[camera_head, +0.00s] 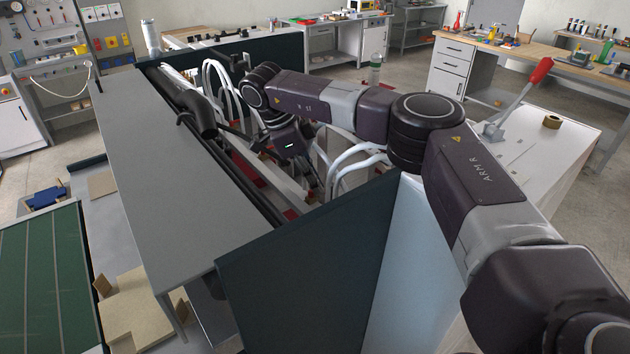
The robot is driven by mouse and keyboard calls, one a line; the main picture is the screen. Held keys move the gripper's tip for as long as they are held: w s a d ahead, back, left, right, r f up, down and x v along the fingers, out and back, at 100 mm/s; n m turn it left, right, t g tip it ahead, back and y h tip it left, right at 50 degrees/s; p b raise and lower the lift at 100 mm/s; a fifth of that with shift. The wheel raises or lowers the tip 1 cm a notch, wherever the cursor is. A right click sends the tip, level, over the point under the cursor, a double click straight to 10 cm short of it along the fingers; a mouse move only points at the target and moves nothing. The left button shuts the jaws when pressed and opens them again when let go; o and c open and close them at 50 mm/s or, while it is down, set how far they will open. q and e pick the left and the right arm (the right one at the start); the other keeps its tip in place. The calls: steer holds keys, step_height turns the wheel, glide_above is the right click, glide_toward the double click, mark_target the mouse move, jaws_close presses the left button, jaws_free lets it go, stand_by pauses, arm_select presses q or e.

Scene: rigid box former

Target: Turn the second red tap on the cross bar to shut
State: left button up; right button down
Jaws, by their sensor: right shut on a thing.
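My right arm reaches in from the right over the machine, and its wrist points down into the open frame. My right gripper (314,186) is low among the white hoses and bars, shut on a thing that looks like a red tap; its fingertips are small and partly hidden. Small red parts show inside the frame, one at the near end of the bar (290,214) and one further left (256,182). I cannot tell which is the second tap or how its handle is turned. My left gripper is not in view.
White hoses (358,160) arch close around my right gripper. A dark panel (310,270) stands in front and a long grey cover (165,170) lies to the left. A red-handled lever (538,72) stands on the white top at right.

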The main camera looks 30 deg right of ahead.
steer(key=m+g+y, duration=0.1)
steer(key=m, duration=0.2)
steer(key=m+p, duration=0.1)
steer(key=m, duration=0.2)
steer(key=shift+s+a+m+g+y+p, duration=0.2)
steer(key=shift+m+g+y+p, duration=0.1)
steer(key=shift+g+y, duration=0.1)
steer(key=m, duration=0.1)
steer(key=m+y, duration=0.1)
steer(key=m, duration=0.2)
steer(key=shift+s+a+m+g+y, duration=0.1)
steer(key=shift+a+m+g+y, duration=0.2)
steer(key=shift+y, duration=0.1)
steer(key=shift+f+m, duration=0.1)
steer(key=shift+m, duration=0.2)
steer(key=c, duration=2.1)
jaws_free()
steer(key=shift+d, duration=0.1)
